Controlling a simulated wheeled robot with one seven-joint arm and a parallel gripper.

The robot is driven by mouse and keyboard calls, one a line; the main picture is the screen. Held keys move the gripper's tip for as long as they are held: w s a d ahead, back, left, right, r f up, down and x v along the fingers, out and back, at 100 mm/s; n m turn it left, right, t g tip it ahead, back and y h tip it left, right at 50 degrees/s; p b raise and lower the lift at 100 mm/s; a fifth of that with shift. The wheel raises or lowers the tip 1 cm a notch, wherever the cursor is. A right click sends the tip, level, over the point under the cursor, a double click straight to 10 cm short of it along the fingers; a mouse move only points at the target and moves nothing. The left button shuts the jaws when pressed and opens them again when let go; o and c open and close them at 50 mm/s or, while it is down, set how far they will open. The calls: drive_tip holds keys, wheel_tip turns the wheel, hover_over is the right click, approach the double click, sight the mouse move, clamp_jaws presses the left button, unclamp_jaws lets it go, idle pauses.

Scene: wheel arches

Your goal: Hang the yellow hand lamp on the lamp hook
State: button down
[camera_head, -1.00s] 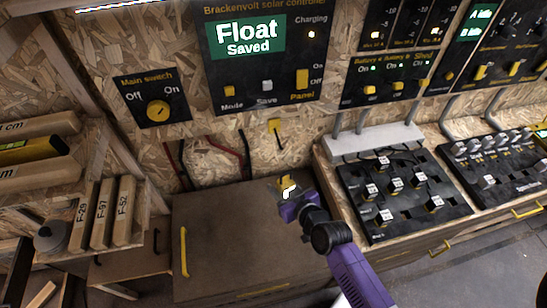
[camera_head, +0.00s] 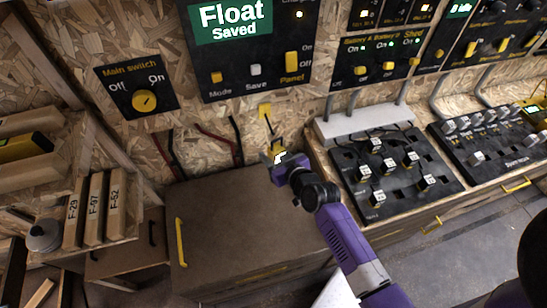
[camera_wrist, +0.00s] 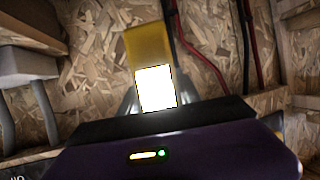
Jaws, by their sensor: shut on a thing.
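The yellow hand lamp (camera_head: 274,146) is in my gripper, with its lit white face towards the head camera. In the wrist view the lamp (camera_wrist: 148,45) stands up from between the fingers, its white lit panel low and its yellow part above. My gripper (camera_head: 281,159) is shut on the lamp, in front of the board wall. A small yellow plate, which looks like the lamp hook (camera_head: 265,110), is on the wall just above the lamp. In the head view a gap shows between them. The hook cannot be made out in the wrist view.
A brown cabinet (camera_head: 225,215) stands below my gripper. A black panel with several plugs (camera_head: 390,170) is to the right, by a pale conduit box (camera_head: 365,120). Red and black cables (camera_head: 215,138) run down the wall to the left. The solar controller (camera_head: 250,50) is above.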

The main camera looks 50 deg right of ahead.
drive_tip(key=w+d+f+b, duration=0.1)
drive_tip(key=w+d+b, duration=0.1)
drive_tip(key=w, duration=0.3)
drive_tip(key=shift+d+f, duration=0.25)
drive_tip(key=shift+d, duration=0.4)
drive_tip(key=shift+b, duration=0.3)
idle(0.5)
drive_tip(key=c, duration=0.8)
unclamp_jaws()
drive_tip(key=shift+o, duration=0.2)
drive_tip(key=shift+b+v, duration=0.35)
drive_tip(key=shift+v, duration=3.55)
